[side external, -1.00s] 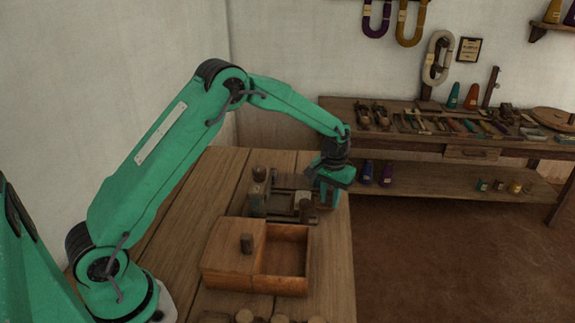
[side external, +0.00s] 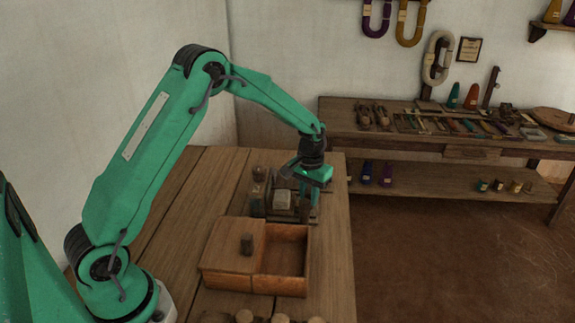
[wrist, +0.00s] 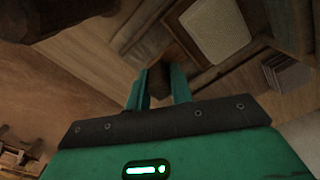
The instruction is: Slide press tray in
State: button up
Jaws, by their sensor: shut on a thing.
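The press (side external: 258,205) is a small dark wooden frame with posts on the bench, behind the wooden box. Its tray carries a pale square block (side external: 282,200), which sits between the posts. The block also shows in the wrist view (wrist: 213,30), with a woven-looking top. My gripper (side external: 303,200) points down at the right side of the press. In the wrist view its fingers (wrist: 158,95) are shut on a dark wooden handle (wrist: 158,77). The side view hides the handle behind the gripper and a front post.
A wooden box (side external: 225,278) with a partly open lid and a knob (side external: 247,243) stands in front of the press. Round wooden pieces (side external: 245,317) lie at the near edge. The bench's right edge is close to the press. A tool table (side external: 480,151) stands behind.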

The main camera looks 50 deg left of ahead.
aim_at(283, 198)
jog(key=shift+s+a, duration=1.85)
jog(key=shift+a, duration=0.1)
jog(key=shift+s+a, duration=0.5)
jog(key=shift+s, duration=0.15)
jog(key=o, duration=0.8)
jog(key=shift+o, duration=0.2)
jog(key=shift+r, duration=0.2)
jog(key=shift+w+d+r, duration=0.1)
jog(key=shift+w+r, duration=0.05)
jog(key=shift+r, duration=2.95)
